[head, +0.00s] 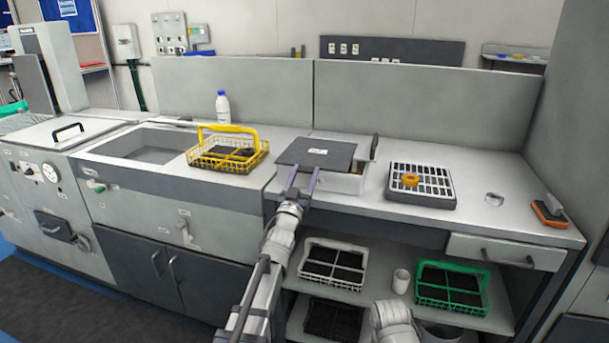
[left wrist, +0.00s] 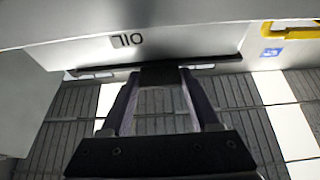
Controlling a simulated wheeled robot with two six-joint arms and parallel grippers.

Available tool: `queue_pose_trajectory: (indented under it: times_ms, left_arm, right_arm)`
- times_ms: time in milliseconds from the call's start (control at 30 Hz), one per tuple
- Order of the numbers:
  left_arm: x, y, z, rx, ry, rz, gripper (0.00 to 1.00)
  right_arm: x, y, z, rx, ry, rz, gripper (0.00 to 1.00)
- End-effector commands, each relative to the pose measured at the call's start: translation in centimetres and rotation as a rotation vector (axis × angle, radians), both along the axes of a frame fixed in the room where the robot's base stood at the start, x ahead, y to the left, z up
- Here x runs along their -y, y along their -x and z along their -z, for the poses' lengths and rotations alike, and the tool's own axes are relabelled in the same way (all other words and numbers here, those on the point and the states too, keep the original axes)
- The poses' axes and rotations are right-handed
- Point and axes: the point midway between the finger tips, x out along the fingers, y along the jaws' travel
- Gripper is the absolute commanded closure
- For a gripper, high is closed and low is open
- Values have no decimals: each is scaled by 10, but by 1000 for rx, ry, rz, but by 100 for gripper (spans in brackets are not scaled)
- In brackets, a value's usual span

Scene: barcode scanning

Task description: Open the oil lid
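The oil box (head: 345,183) is a pale box on the right-hand counter, with a flat dark lid (head: 316,153) lying level over it. In the left wrist view, its pale face (left wrist: 140,42) carries the word OIL upside down, beside a long dark edge. A dark tab (left wrist: 160,76) juts from that edge. My left gripper (head: 303,174) is at the lid's front edge. Its fingers, also in the left wrist view (left wrist: 160,88), are apart, with the tab between their tips; I cannot tell whether they touch it. My right gripper is out of view.
A yellow wire basket (head: 205,163) and a white bottle (head: 223,106) stand left of the box. A grilled tray (head: 445,199) with an orange ring (head: 410,181) is to its right. A shelf below holds a green basket (head: 450,306) and pale basket (head: 332,280).

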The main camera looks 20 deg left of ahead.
Motion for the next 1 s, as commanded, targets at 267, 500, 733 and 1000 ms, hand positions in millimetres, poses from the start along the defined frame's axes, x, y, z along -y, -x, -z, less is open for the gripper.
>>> queue_pose_trajectory:
  times_ms: [267, 500, 733, 1000]
  left_arm:
    - [0, 0, 0, 0, 0, 0, 73]
    - [0, 0, 0, 0, 0, 0, 100]
    - [0, 0, 0, 0, 0, 0, 100]
    - [2, 0, -3, -5, 0, 0, 100]
  right_arm:
    - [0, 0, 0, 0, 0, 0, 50]
    - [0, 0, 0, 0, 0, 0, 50]
    - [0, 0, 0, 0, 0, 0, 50]
    - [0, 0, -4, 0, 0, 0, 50]
